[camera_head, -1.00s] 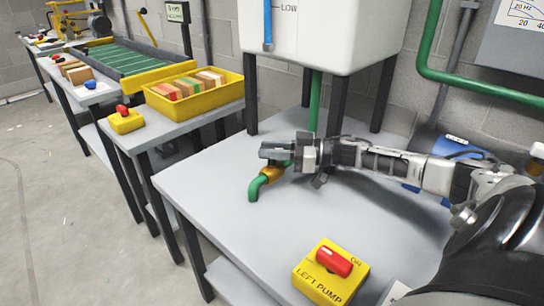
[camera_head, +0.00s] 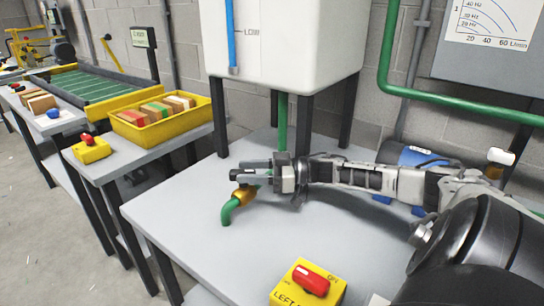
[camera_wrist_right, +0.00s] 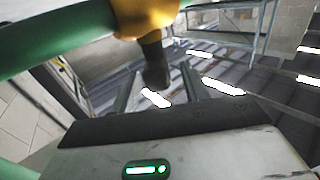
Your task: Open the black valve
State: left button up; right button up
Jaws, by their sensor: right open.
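The valve has a brass-yellow body (camera_head: 245,196) on a green pipe with a down-turned spout (camera_head: 230,211), low over the grey table. My right gripper (camera_head: 240,171) is at the valve, coming from the right, and hides its handle in the head view. In the right wrist view the yellow body (camera_wrist_right: 146,14) is at the top, and the black handle (camera_wrist_right: 155,66) points down from it between the fingertips of my open right gripper (camera_wrist_right: 158,84). I cannot tell whether a finger touches the handle. My left gripper is not in view.
A white tank (camera_head: 290,40) stands on dark legs behind the valve. A yellow pump box with a red switch (camera_head: 308,283) sits at the table's front. A blue object (camera_head: 420,158) lies behind my arm. A yellow bin of blocks (camera_head: 160,118) is on the left table.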

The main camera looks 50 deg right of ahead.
pick_arm(q)
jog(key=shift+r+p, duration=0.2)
jog(key=shift+p, duration=0.25)
pick_arm(e)
jog(key=v, duration=1)
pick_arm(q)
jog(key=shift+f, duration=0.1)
